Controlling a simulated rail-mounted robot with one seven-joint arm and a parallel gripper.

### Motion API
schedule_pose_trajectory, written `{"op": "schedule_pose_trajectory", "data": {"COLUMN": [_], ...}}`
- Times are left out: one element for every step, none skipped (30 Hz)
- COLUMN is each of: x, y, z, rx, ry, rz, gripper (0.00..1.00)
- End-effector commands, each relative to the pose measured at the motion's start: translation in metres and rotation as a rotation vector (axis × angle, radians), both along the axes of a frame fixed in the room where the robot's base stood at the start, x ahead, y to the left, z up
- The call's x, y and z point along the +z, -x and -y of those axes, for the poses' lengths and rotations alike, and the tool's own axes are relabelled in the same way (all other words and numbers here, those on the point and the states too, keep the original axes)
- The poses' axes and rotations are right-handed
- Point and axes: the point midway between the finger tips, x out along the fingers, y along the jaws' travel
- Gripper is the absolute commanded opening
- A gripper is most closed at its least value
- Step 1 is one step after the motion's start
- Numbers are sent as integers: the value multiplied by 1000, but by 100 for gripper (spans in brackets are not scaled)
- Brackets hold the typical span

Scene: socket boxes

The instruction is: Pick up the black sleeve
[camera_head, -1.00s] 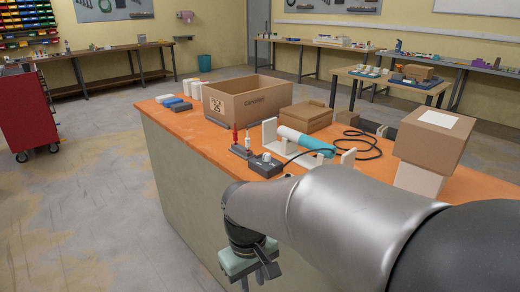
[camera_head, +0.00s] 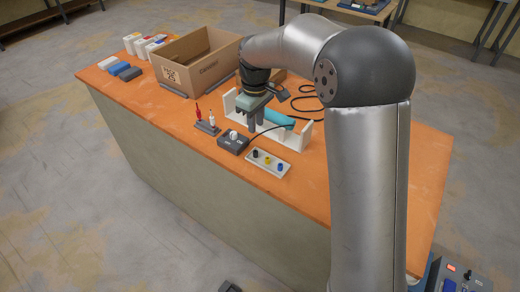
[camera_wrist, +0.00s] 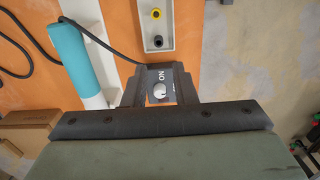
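The black sleeve (camera_head: 256,154) is a small dark piece at the left end of a white holder (camera_head: 285,173), beside a yellow sleeve (camera_head: 267,160) and a blue one (camera_head: 281,167). In the wrist view the black sleeve (camera_wrist: 158,41) shows near the holder's lower end, with the yellow sleeve (camera_wrist: 155,12) above it. My gripper (camera_head: 254,124) is above the table, behind the holder and apart from it. In the wrist view its fingers (camera_wrist: 160,95) are spread with nothing held; the dark knob box (camera_wrist: 159,88) shows beyond the gap.
The knob box (camera_head: 234,142) with a black cable stands just left of the holder. A teal and white cylinder (camera_head: 277,118) rests in a white stand behind it. A large open carton (camera_head: 195,62) is at the back.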

Motion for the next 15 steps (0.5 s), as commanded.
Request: {"op": "schedule_pose_trajectory", "data": {"x": [-11, -18, -27, -33, -39, -46, -52, -56, -61, -64, -67, -70, -71, -73, -75], "y": [1, 1, 1, 1, 1, 1, 1, 1, 0, 0, 0, 0, 0, 0, 0], "z": [0, 0, 0, 0, 0, 0, 0, 0, 0, 0, 0, 0, 0, 0, 0], "rx": [0, 0, 0, 0, 0, 0, 0, 0, 0, -1, -1, -1, -1, -1, -1], "ry": [2, 2, 2, 2, 1, 2, 2, 2, 2, 2, 2, 1, 1, 1, 1], "rz": [-6, -5, -5, -5, -3, -4, -4, -4, -1, -1, -1, -1, 0, 0, -1], "gripper": [25, 25, 25, 25, 25, 25, 25, 25, 25, 25, 25, 25, 25, 25, 25]}}
